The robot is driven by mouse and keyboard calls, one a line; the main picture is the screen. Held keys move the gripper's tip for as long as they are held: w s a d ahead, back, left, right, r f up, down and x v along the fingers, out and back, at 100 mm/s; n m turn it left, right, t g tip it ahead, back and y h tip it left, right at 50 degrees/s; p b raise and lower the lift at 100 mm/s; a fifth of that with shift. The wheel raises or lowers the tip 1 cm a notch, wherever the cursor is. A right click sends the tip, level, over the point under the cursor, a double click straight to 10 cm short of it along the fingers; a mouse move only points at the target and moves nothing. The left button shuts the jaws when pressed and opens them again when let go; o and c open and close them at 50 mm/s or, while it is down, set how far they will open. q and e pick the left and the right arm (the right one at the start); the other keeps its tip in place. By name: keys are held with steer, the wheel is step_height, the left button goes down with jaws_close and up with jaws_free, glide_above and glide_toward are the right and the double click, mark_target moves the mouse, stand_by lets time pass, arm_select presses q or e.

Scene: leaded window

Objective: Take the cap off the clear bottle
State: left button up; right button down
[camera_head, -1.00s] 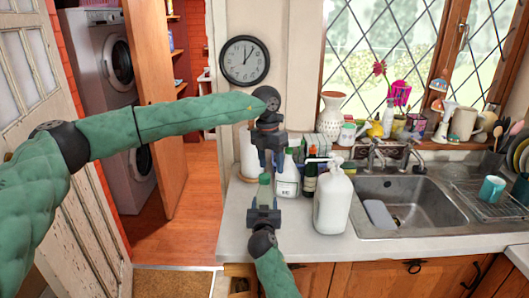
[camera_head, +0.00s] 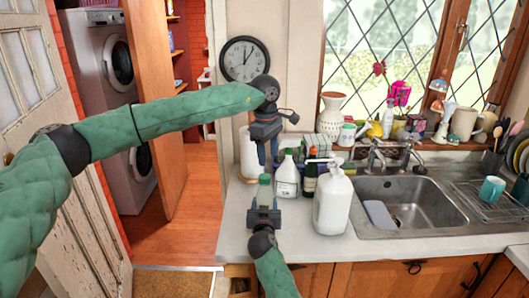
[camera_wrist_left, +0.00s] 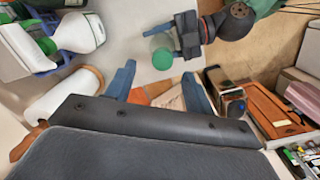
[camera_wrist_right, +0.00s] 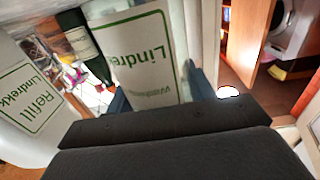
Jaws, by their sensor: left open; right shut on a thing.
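The clear bottle (camera_head: 264,192) with its green cap (camera_head: 265,179) stands upright near the counter's front left edge. The cap is on the bottle. My right gripper (camera_head: 264,217) is shut on the bottle below the cap. My left gripper (camera_head: 268,154) is open and empty, just above and apart from the cap. In the left wrist view the green cap (camera_wrist_left: 162,59) shows beyond my open fingers (camera_wrist_left: 158,90), with my right gripper (camera_wrist_left: 190,38) beside it. The right wrist view shows a green-lettered label (camera_wrist_right: 140,55) between the fingers; the clear bottle is hard to make out.
The sink (camera_head: 405,208) lies further right. A white roll (camera_head: 249,153) stands behind. The left counter edge is near.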

mark_target(264, 176)
arm_select(q)
steer(key=m, duration=0.4)
steer(key=shift+a+r, duration=0.1)
steer(key=shift+a, duration=0.1)
steer(key=m, duration=0.4)
steer(key=shift+a, duration=0.2)
steer(key=m, duration=0.4)
steer(key=shift+a+y, duration=0.1)
steer(key=shift+y, duration=0.2)
steer(key=m, duration=0.4)
steer(key=shift+a+f, duration=0.1)
steer(key=shift+f, duration=3.95)
steer(key=shift+c, duration=0.2)
steer(key=c, duration=1)
steer(key=shift+o, duration=0.2)
